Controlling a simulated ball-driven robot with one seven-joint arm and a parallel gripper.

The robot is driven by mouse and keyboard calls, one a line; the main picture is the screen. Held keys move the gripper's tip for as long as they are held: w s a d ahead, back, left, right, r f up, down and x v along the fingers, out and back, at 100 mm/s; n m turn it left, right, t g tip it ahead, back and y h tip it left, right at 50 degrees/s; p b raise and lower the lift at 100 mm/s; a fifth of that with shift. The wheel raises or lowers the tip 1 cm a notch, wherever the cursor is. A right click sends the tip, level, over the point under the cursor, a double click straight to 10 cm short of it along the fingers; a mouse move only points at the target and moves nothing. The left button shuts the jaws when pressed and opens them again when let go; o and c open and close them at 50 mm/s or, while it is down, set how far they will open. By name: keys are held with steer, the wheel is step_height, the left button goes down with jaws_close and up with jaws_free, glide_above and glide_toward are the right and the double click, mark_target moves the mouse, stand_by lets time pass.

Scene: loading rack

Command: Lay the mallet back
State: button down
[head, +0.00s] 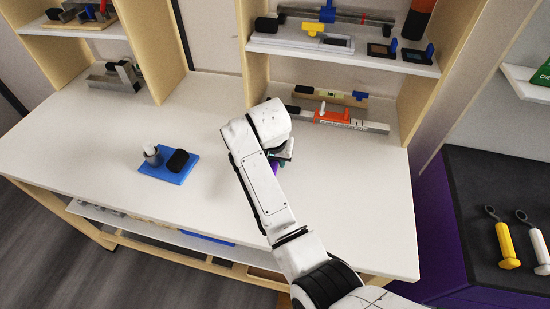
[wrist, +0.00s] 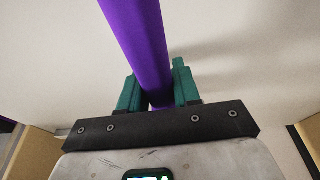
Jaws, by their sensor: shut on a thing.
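My gripper (wrist: 160,92) is shut on a purple bar (wrist: 138,40), with one green finger on each side of it. The bar looks like the mallet's handle; it runs up out of the wrist view's top edge, and no mallet head shows. In the head view my gripper (head: 284,152) is mostly hidden behind my white arm, over the right part of the white worktop (head: 215,110). Only a small piece of the purple bar (head: 275,168) shows there, below the fingers. I cannot tell whether it touches the worktop.
A blue base (head: 163,174) with a black block and a pale cylinder stands on the worktop's left half. Levels and a ruler-like bar (head: 345,122) lie at the back right, under a loaded shelf (head: 340,57). A grey metal piece (head: 117,77) is back left. The worktop's middle is clear.

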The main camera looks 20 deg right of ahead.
steer(key=shift+f, duration=0.25)
steer(key=c, duration=0.7)
jaws_free()
steer(key=shift+f, duration=0.1)
steer(key=b+v, duration=0.1)
steer(key=v, duration=1)
steer(key=shift+f, duration=0.1)
